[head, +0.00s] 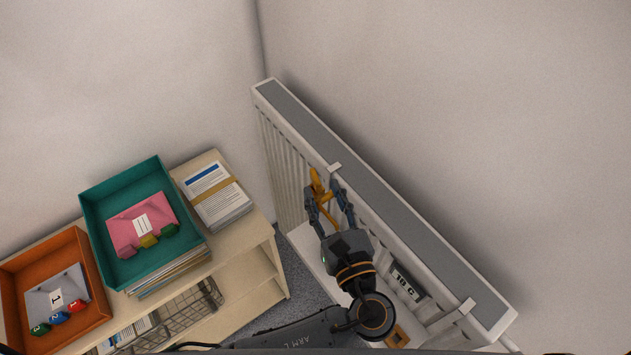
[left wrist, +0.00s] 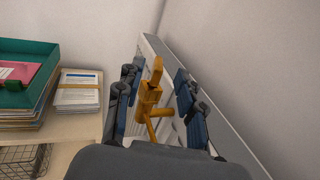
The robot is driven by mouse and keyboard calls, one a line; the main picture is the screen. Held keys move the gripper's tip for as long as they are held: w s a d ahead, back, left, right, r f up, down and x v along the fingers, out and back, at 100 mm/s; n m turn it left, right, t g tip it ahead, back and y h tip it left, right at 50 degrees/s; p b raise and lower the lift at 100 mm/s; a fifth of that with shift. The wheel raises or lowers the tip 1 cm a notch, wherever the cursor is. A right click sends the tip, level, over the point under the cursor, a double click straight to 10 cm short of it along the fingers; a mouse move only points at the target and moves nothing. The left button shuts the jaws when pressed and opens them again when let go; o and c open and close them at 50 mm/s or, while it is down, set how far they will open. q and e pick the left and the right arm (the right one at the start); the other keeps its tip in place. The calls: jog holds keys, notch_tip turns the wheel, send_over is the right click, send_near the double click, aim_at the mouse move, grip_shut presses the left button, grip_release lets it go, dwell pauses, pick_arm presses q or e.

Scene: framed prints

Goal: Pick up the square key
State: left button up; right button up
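An orange-yellow key-like piece (head: 318,185) with a shaft and side arms is by the white radiator; I take it for the square key. It also shows in the left wrist view (left wrist: 150,95), upright between my fingers. My left gripper (head: 323,192) is open around it, with one finger on each side and gaps visible in the left wrist view (left wrist: 156,92). I cannot tell what the piece rests on, as its lower end is partly hidden. My right gripper is not in view.
The radiator (head: 390,215) runs diagonally beside my left arm, close to the wall. A "19 C" display (head: 405,283) and a brown square piece (head: 397,336) lie near the arm. A wooden shelf (head: 262,232) at left holds a teal tray (head: 91,218), an orange tray (head: 92,262) and papers (head: 215,195).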

aim_at(319, 186)
pick_arm(q)
jog(key=b+x, duration=0.2)
jog(key=x, duration=0.1)
jog(key=b+x, duration=0.1)
jog(key=shift+w+a+f, duration=0.15)
jog(key=shift+w+f, duration=0.1)
jog(key=shift+w, duration=0.1)
jog(key=shift+w+a+r, duration=0.1)
jog(key=shift+w, duration=0.3)
jog(key=shift+s, duration=0.15)
jog(key=shift+c, duration=0.2)
grip_shut()
